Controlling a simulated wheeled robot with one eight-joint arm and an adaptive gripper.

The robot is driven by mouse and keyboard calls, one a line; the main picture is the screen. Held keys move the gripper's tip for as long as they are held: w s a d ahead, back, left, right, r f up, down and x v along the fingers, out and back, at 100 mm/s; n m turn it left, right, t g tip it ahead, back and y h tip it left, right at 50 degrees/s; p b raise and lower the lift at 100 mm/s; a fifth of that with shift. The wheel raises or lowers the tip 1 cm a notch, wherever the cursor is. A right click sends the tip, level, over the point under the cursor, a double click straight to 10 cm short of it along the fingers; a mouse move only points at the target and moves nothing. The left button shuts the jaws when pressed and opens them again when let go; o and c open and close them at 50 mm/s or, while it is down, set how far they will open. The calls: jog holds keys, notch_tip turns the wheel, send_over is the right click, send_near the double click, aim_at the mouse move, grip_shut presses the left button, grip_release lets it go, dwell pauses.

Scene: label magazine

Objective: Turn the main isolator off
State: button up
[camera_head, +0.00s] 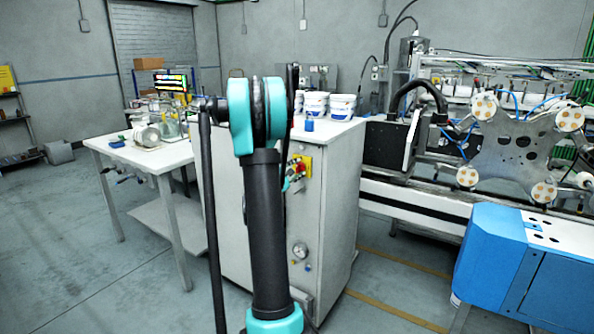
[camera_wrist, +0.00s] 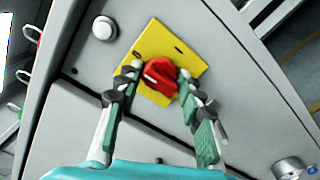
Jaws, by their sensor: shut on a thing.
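The main isolator is a red rotary knob (camera_wrist: 161,72) on a yellow plate (camera_wrist: 152,40), set in the grey cabinet's face. In the wrist view the plate looks tilted, and a short pale mark shows on the knob. My gripper (camera_wrist: 157,76) has its two green-padded fingers on either side of the knob, with the tips closed on it. In the head view the red knob (camera_head: 299,169) and yellow plate (camera_head: 306,160) show just right of my arm. My arm hides most of my gripper there.
A round white button (camera_wrist: 104,28) sits beside the plate. A gauge (camera_head: 300,250) is lower on the cabinet (camera_head: 338,185). White tubs (camera_head: 316,104) stand on its top. A white table (camera_head: 165,158) is at left, machinery and a blue unit (camera_head: 515,262) at right.

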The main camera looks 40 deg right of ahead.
jog(key=o, duration=1.1)
jog(key=shift+a, duration=0.15)
jog(key=v, duration=1.1)
jog(key=shift+s+a, duration=0.2)
jog(key=shift+a, duration=0.15)
jog(key=shift+f, duration=0.15)
